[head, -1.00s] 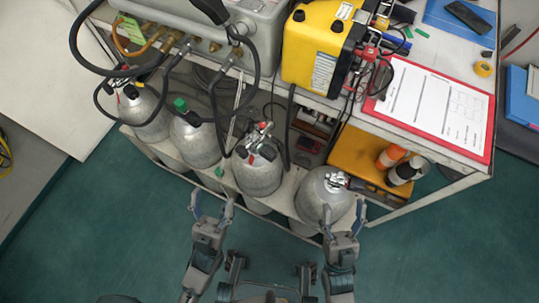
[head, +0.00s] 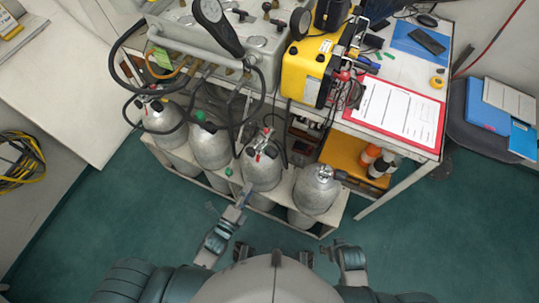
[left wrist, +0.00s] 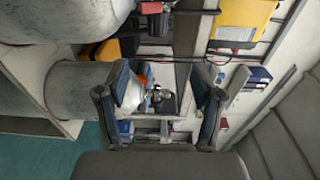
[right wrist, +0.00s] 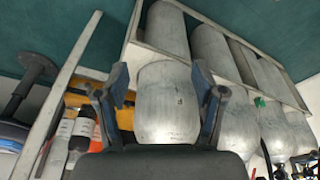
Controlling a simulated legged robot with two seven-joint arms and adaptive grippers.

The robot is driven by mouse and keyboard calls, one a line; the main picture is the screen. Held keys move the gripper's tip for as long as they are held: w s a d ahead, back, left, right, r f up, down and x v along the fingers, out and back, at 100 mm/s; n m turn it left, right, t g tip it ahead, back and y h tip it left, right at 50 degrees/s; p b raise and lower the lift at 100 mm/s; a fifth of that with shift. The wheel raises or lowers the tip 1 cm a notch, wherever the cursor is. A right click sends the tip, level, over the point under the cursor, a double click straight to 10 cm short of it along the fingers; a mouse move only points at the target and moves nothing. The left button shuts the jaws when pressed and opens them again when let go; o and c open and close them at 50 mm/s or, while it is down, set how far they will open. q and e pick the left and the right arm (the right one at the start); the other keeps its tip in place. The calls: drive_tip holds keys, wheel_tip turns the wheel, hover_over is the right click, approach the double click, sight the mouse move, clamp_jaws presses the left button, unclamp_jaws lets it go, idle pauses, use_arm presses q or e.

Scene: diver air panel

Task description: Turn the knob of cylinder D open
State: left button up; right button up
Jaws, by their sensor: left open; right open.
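Several silver cylinders stand in a row in the rack; I can read no letters on them. The rightmost cylinder (head: 316,190) has a valve (head: 341,176) on its right side. Left of it is a cylinder with red fittings (head: 262,168), then one with a green knob (head: 200,116), then the leftmost (head: 163,116). My left gripper (head: 228,207) is open and empty in front of the red-fitted cylinder; in the left wrist view its fingers (left wrist: 162,90) frame a distant valve. My right gripper (head: 338,245) is low before the rightmost cylinder; its open fingers (right wrist: 162,85) face a cylinder body (right wrist: 167,105).
The rack (head: 325,228) has a pale front edge below the cylinders. Above are the grey air panel (head: 250,35) with black hoses, a yellow case (head: 306,70) and a red clipboard (head: 400,112). Bottles (head: 375,162) stand right of the rightmost cylinder. Green floor is clear in front.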

use_arm(q)
drive_tip(key=d, duration=0.2)
drive_tip(key=b, duration=0.2)
approach(273, 155)
drive_tip(key=w+d+f, duration=0.1)
drive_tip(key=w+f, duration=0.1)
drive_tip(key=w, duration=0.4)
drive_tip(key=x, duration=0.2)
drive_tip(key=d+x, duration=0.1)
drive_tip(key=x, duration=0.1)
drive_tip(key=shift+w+d, duration=0.1)
drive_tip(key=shift+w, duration=0.1)
drive_tip(key=shift+w+d+b, duration=0.2)
drive_tip(key=shift+d+b, duration=0.1)
drive_tip(key=shift+d, duration=0.05)
drive_tip(key=shift+a, duration=0.4)
drive_tip(key=shift+c, duration=1.4)
drive_tip(key=shift+a, duration=0.15)
drive_tip(key=c, duration=0.9)
use_arm(e)
drive_tip(key=shift+t+y, duration=0.3)
drive_tip(key=shift+t, duration=0.6)
drive_tip(key=w+r, duration=0.1)
drive_tip(key=r, duration=0.1)
drive_tip(key=w+r, duration=0.1)
drive_tip(key=r, duration=0.1)
drive_tip(key=shift+w, duration=0.1)
